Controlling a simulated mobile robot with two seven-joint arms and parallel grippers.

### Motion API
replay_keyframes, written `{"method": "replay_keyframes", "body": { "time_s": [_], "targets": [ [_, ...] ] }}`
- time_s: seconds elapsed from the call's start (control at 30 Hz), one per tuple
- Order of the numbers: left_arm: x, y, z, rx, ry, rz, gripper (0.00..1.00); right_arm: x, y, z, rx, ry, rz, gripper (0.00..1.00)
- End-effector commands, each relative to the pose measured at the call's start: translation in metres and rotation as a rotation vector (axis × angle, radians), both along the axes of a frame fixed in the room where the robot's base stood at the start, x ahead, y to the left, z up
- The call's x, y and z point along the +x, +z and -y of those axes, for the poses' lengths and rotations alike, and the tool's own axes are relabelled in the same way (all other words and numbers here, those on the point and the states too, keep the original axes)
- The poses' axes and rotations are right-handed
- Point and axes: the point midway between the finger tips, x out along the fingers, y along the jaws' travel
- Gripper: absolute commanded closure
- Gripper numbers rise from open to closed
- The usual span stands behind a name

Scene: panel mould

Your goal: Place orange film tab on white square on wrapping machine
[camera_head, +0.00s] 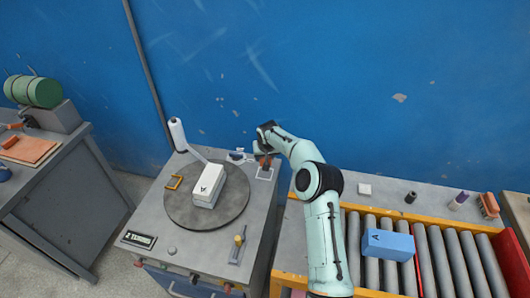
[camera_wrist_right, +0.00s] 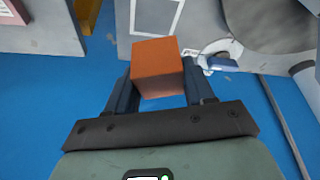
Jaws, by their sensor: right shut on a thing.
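The orange film tab (camera_wrist_right: 158,67) is a block between the two dark fingers of my right gripper (camera_wrist_right: 158,92), which is shut on it. In the head view my right gripper (camera_head: 263,158) is at the back right corner of the wrapping machine (camera_head: 215,250), and the tab shows only as a small brownish patch. The white square (camera_head: 265,174) is an outline on the machine top, just in front of the gripper. In the right wrist view the white square (camera_wrist_right: 134,14) lies just beyond the tab, partly cut off. I cannot tell the tab's height. My left gripper is not in view.
A round turntable (camera_head: 225,215) carries a white box (camera_head: 207,186), with film running to a white roll (camera_head: 178,134). A small blue and white part (camera_wrist_right: 222,61) sits beside the tab. A roller conveyor (camera_head: 440,262) with a blue box (camera_head: 388,245) stands right.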

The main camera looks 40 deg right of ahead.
Motion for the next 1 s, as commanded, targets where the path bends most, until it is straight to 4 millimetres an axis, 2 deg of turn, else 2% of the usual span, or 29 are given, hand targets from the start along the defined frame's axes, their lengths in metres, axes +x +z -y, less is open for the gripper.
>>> {"method": "replay_keyframes", "body": {
  "time_s": [0.3,0.5,1.0],
  "targets": [
    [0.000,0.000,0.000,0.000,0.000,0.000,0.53,-0.001,-0.036,0.000,0.003,-0.001,-0.002,0.83],
    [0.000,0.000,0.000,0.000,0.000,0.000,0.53,0.000,-0.052,0.000,0.002,-0.001,0.000,0.83],
    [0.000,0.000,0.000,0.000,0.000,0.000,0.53,0.000,-0.058,0.000,0.001,-0.001,0.001,0.83]
  ]
}}
